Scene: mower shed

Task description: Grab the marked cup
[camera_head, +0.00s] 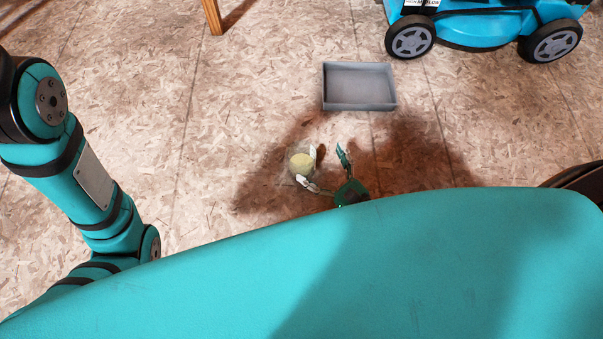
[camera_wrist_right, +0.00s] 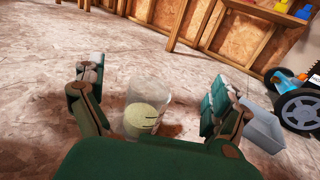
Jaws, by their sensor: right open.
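A clear cup (camera_head: 302,162) with pale yellow-green contents stands upright on the floor near the middle of the head view. In the right wrist view the cup (camera_wrist_right: 147,113) shows a few dark marks on its side. My right gripper (camera_head: 325,166) is open, with one finger close to the cup and the other off to its right. In the right wrist view the cup appears between the spread fingers, nearer the left one; I cannot tell whether either touches it. My left arm shows at the left of the head view, but its gripper is not in view.
A grey open tray (camera_head: 361,105) lies on the floor beyond the cup, empty as far as I see. A blue mower (camera_head: 480,28) with dark wheels stands at the top right. A wooden leg (camera_head: 213,15) is at the top. Floor left of the cup is clear.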

